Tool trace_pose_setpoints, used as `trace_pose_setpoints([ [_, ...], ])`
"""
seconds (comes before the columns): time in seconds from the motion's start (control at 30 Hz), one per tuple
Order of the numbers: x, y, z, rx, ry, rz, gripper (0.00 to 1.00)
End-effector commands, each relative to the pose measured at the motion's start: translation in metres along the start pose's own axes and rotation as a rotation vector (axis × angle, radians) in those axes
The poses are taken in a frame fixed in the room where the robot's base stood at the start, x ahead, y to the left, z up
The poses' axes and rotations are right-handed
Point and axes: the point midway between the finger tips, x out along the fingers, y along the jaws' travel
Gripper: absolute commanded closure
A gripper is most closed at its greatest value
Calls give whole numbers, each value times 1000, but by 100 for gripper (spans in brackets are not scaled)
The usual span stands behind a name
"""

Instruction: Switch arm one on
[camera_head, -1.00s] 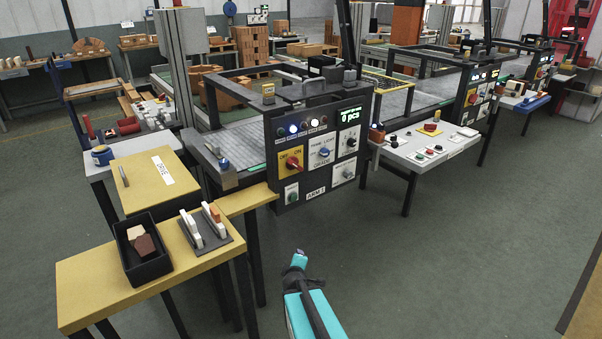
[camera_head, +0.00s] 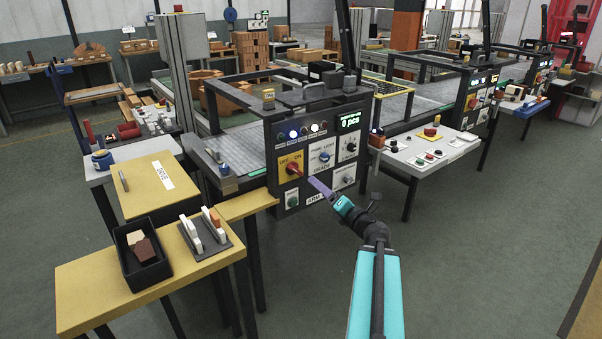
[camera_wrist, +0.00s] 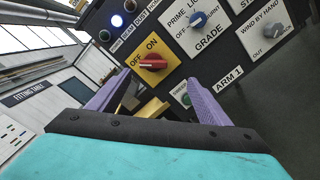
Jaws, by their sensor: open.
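The dark control panel of arm one (camera_head: 312,158) stands at the centre of the head view. Its red rotary switch (camera_head: 293,168) sits on a yellow OFF/ON plate. In the wrist view the red switch (camera_wrist: 152,63) lies ahead, between and beyond the fingertips, and its handle lies roughly level in the picture. The "ARM 1" label (camera_wrist: 229,77) shows to its right. My gripper (camera_wrist: 155,92) has two purple fingers spread apart with nothing between them. In the head view my gripper (camera_head: 318,187) is at the lower right of the red switch, apparently in front of the panel.
A yellow table (camera_head: 90,290) with a black bin (camera_head: 128,272) stands at front left. A white table (camera_head: 400,160) with buttons stands right of the panel. The floor at right is clear.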

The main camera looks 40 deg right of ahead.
Motion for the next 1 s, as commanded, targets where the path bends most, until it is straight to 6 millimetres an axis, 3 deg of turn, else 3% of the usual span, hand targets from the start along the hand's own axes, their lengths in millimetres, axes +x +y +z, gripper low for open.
trace_pose_setpoints([
  [0.2, -16, 10, 9, -115, 60, 34, 28],
  [0.57, -16, 11, 8, -120, 64, 37, 28],
  [0.77, -10, 11, 8, -120, 65, 38, 28],
  [1.0, 14, 11, 6, -120, 65, 39, 28],
])
